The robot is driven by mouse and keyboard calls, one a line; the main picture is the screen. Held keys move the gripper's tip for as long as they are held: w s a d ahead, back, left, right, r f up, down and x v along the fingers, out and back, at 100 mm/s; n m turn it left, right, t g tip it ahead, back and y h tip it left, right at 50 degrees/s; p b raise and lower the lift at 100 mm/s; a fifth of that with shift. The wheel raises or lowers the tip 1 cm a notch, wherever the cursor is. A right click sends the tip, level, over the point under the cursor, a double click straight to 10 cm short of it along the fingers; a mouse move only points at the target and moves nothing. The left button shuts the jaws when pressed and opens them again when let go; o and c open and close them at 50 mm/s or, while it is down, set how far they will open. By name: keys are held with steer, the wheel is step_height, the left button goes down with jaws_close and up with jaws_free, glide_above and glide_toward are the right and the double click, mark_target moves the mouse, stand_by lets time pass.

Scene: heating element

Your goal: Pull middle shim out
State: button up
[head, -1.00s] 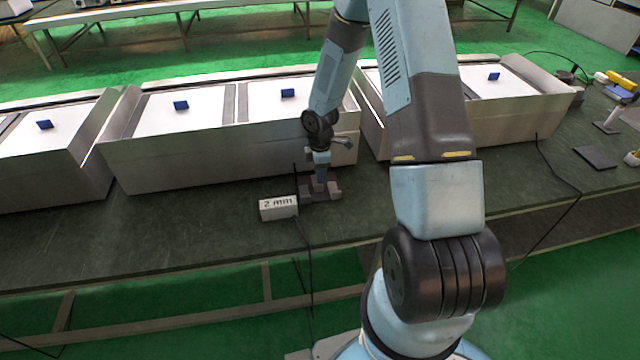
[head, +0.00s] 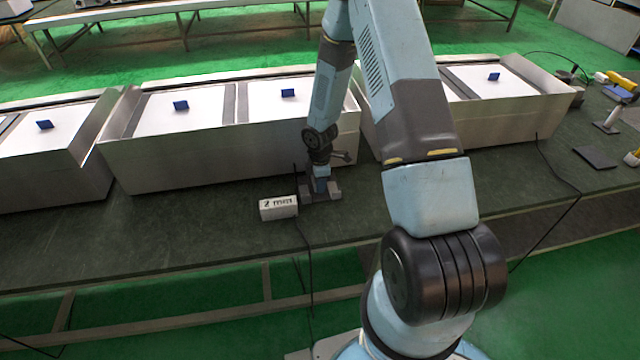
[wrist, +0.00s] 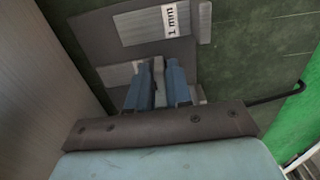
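My gripper (head: 320,192) is low over the dark bench, at the front of the metal box and just right of a grey block marked "2 mm" (head: 278,207). In the wrist view my gripper's blue fingers (wrist: 158,88) point down on either side of a narrow light grey piece (wrist: 158,70). I cannot tell whether they touch it, or whether it is the middle shim. Grey block parts (wrist: 115,75) show beside the fingers. A "1 mm" label (wrist: 171,20) is on a light grey piece beyond, over a dark plate (wrist: 155,48).
Metal boxes with white panels (head: 180,112) and blue tabs (head: 288,93) stand in a row behind my gripper. A black cable (head: 303,240) hangs over the bench edge near the "2 mm" block. The bench in front at left (head: 180,230) is clear.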

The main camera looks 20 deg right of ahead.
jaws_close()
stand_by(1.0)
